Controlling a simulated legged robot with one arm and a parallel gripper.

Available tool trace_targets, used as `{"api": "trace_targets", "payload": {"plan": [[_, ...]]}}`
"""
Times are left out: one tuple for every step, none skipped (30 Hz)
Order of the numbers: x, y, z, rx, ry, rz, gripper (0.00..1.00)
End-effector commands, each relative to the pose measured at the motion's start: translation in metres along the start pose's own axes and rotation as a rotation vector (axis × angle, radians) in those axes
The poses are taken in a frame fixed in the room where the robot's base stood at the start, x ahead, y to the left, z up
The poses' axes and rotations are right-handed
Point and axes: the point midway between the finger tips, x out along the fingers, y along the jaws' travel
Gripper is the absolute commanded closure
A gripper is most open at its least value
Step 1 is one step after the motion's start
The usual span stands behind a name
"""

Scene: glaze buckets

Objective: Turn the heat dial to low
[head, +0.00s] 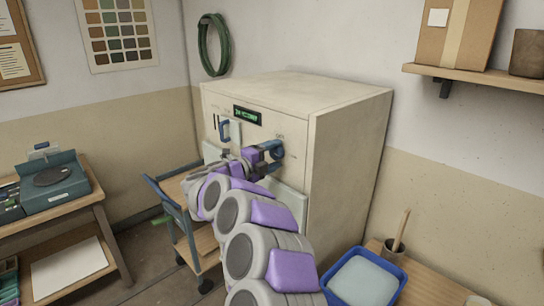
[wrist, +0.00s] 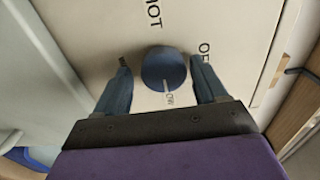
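The heat dial (wrist: 162,66) is a round dark blue knob on the cream front panel of a big cabinet-like kiln (head: 345,130). In the wrist view its white pointer mark faces down toward a small label that is partly hidden. "HOT" is printed above the dial and letters starting "OF" stand to its right. My gripper (wrist: 160,64) is open, with one blue finger on each side of the dial and narrow gaps visible. In the head view my gripper (head: 270,153) is at the kiln's front, and the dial cannot be made out there.
A blue-framed cart (head: 170,205) stands left of my arm. A blue tub (head: 393,262) sits on a bench at lower right. A shelf (head: 480,77) hangs at upper right.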

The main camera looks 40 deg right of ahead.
Motion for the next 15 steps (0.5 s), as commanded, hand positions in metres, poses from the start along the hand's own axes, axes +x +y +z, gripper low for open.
{"api": "trace_targets", "payload": {"plan": [[0.000, -0.001, 0.000, 0.001, 0.000, -0.001, 0.25], [0.000, -0.001, 0.000, 0.001, 0.000, -0.001, 0.25], [0.000, -0.001, 0.000, 0.001, 0.000, -0.002, 0.25], [0.000, -0.001, 0.000, 0.001, 0.000, -0.002, 0.25], [0.000, -0.002, 0.000, 0.002, 0.000, -0.002, 0.25], [0.000, -0.002, 0.000, 0.002, -0.001, -0.003, 0.25], [0.000, -0.002, 0.000, 0.002, -0.001, -0.003, 0.25], [-0.001, -0.002, 0.000, 0.002, -0.001, -0.003, 0.25], [-0.003, -0.002, 0.000, 0.002, -0.002, -0.003, 0.25], [-0.005, -0.003, 0.000, 0.002, -0.002, -0.003, 0.25], [-0.007, -0.003, 0.001, 0.002, -0.003, -0.003, 0.25], [-0.011, -0.003, 0.001, 0.002, -0.002, -0.003, 0.25], [-0.015, -0.004, 0.000, 0.003, -0.002, -0.003, 0.25], [-0.020, -0.004, 0.000, 0.003, -0.001, -0.003, 0.25], [-0.028, -0.004, 0.001, 0.004, -0.003, -0.003, 0.25]]}}
